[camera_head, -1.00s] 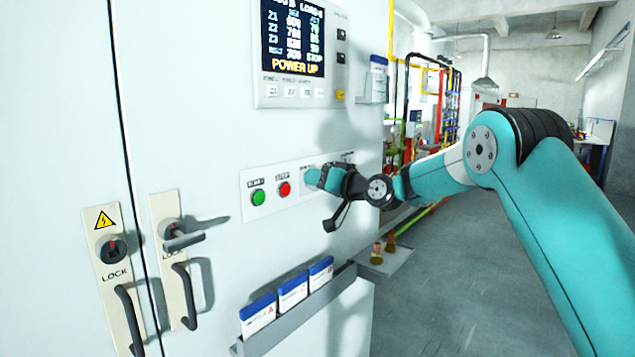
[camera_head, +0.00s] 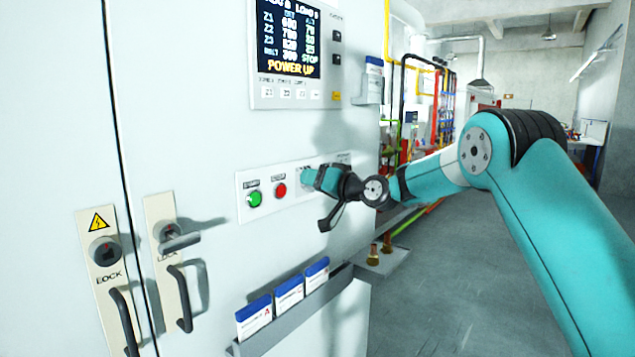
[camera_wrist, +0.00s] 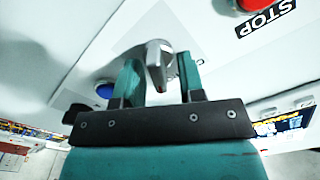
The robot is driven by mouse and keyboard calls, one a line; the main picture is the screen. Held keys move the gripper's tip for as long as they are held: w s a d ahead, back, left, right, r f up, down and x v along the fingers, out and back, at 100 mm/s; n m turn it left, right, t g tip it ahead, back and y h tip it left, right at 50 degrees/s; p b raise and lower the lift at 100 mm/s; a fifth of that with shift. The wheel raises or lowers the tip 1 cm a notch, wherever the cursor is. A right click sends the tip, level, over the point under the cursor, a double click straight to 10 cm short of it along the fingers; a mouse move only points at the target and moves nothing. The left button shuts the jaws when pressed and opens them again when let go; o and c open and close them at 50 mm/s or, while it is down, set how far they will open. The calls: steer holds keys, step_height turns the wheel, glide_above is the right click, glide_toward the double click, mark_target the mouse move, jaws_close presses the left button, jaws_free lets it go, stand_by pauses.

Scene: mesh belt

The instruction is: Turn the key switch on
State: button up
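The key switch (camera_wrist: 157,62) shows in the wrist view as a grey metal knob standing out from the white panel. My gripper (camera_wrist: 160,72) has its two teal fingers apart, one on each side of the knob. Narrow gaps seem to show between the fingers and the knob; I cannot tell whether either finger touches it. In the head view my gripper (camera_head: 308,178) is at the button panel (camera_head: 318,192), right of the red button, and hides the key switch.
A green button (camera_head: 254,199) and a red stop button (camera_head: 280,190) sit left of my gripper. A blue button (camera_wrist: 104,90) is beside a finger. A display (camera_head: 290,40) above reads POWER UP. A rack (camera_head: 300,315) of cards juts out below. Open floor lies right.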

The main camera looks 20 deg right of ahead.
steer(key=b+v, duration=0.6)
steer(key=v, duration=1.1)
steer(key=shift+s+d+b, duration=0.15)
steer(key=shift+b, duration=0.15)
steer(key=s+a+f+n+g, duration=0.2)
steer(key=s+a+f+g, duration=0.15)
steer(key=s+a, duration=0.3)
steer(key=s+a+f+n+g, duration=0.2)
steer(key=s+a+g, duration=0.2)
steer(key=s+a, duration=0.3)
steer(key=s+f+n+g+h, duration=0.1)
steer(key=s+f+g+h, duration=0.2)
steer(key=s, duration=0.8)
steer(key=s+a+f+n+g+h, duration=0.1)
steer(key=s+f+g+h, duration=0.2)
steer(key=s+f, duration=0.3)
steer(key=s+g, duration=0.1)
steer(key=s, duration=0.4)
steer(key=shift+s+a, duration=0.25)
steer(key=shift+s, duration=0.15)
